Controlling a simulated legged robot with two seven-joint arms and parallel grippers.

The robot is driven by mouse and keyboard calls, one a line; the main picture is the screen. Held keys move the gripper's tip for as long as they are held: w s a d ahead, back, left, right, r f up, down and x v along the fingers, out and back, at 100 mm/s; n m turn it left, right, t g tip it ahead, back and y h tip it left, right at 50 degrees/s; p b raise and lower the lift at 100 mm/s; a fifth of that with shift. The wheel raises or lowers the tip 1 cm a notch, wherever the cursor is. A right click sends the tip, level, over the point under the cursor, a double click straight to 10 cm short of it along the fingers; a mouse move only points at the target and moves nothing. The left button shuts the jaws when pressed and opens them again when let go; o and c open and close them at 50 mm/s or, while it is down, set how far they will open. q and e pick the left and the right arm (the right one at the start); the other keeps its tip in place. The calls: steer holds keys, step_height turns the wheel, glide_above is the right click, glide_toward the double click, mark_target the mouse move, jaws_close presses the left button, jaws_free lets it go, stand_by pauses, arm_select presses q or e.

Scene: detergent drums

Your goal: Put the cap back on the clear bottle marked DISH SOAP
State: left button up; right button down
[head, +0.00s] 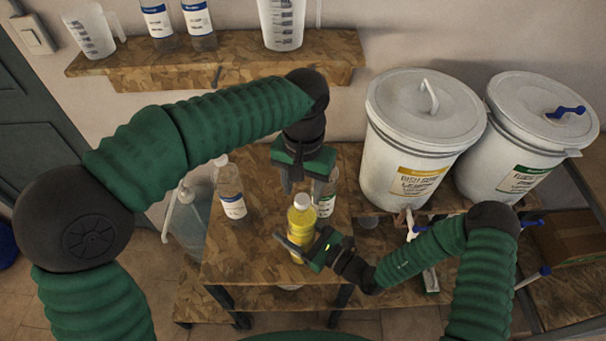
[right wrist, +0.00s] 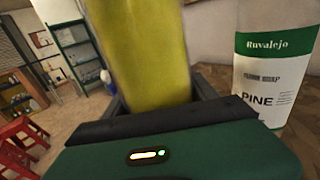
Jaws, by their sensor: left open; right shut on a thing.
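A clear bottle of yellow liquid (head: 299,226) stands upright near the front of the wooden bench, a pale cap (head: 302,201) at its top. I cannot tell how firmly the cap sits, and no DISH SOAP wording is readable on it. My right gripper (head: 303,248) is shut around its lower body; the yellow body also fills the upper middle of the right wrist view (right wrist: 140,50). My left gripper (head: 303,180) is open, pointing down just above the cap, with nothing seen between its fingers.
A green-labelled PINE bottle (right wrist: 272,60) stands close behind the held bottle. A blue-labelled bottle (head: 231,190) stands to the left. Two white drums (head: 422,115) (head: 530,130) stand right; the nearer is labelled DISH SOAP. A shelf (head: 215,62) above holds bottles and jugs.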

arm_select(q)
steer(key=shift+f, duration=1.3)
jaws_close()
steer(key=shift+o, duration=0.6)
jaws_free()
